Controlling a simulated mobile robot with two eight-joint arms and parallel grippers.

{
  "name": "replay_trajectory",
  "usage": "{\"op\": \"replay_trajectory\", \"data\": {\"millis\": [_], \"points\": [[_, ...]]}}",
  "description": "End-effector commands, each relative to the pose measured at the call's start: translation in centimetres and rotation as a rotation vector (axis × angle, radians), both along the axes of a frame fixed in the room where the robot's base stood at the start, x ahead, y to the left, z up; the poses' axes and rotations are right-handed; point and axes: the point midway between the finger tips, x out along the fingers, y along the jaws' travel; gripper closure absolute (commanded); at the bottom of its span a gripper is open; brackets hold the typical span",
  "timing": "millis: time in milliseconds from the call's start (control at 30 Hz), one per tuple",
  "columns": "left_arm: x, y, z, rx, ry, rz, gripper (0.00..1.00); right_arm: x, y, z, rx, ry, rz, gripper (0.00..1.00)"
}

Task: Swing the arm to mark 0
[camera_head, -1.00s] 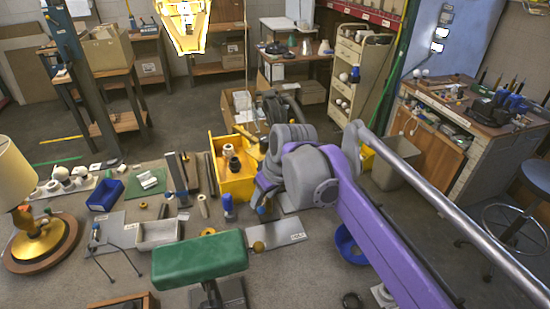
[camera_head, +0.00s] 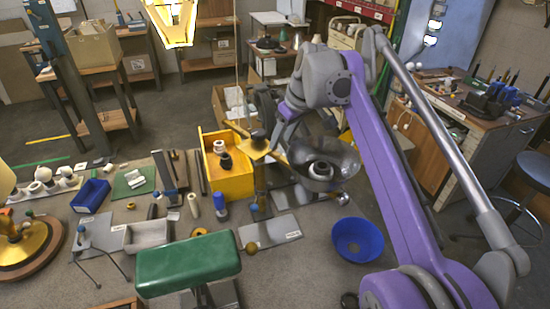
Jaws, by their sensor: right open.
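A lamp arm (camera_head: 258,149), a brass-yellow bar, lies across the top of an upright post (camera_head: 260,180) just right of the yellow bin. A shiny metal shade (camera_head: 345,160) with a pale ring-shaped part sits at the bar's right end. No mark 0 is readable on it. My right gripper (camera_head: 281,129) is at the end of the purple arm, just above the bar and left of the shade. It is open, and its fingertips are small and dark against the bar; I cannot tell whether they touch it. My left gripper is out of view.
A yellow bin (camera_head: 232,182) with fittings stands left of the post. A grey plate (camera_head: 271,232) and a blue bowl (camera_head: 358,240) are in front. A green padded stool (camera_head: 187,262) is nearest. A lit lantern (camera_head: 170,22) hangs at the top.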

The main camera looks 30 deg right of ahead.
Motion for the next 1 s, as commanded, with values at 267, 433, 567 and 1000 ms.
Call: {"op": "replay_trajectory", "data": {"millis": [267,433,567,1000], "points": [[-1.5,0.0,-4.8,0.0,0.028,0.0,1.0,1.8,0.4,-5.6,0.0,0.003,0.0,0.5],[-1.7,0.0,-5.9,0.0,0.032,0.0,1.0,2.5,0.5,-6.8,0.0,0.002,-0.001,0.5],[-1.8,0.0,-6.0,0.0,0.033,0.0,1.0,2.7,0.5,-7.1,-0.001,0.001,-0.001,0.5],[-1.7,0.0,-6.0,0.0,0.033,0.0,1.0,2.7,0.5,-7.0,0.0,0.001,-0.001,0.88]]}}
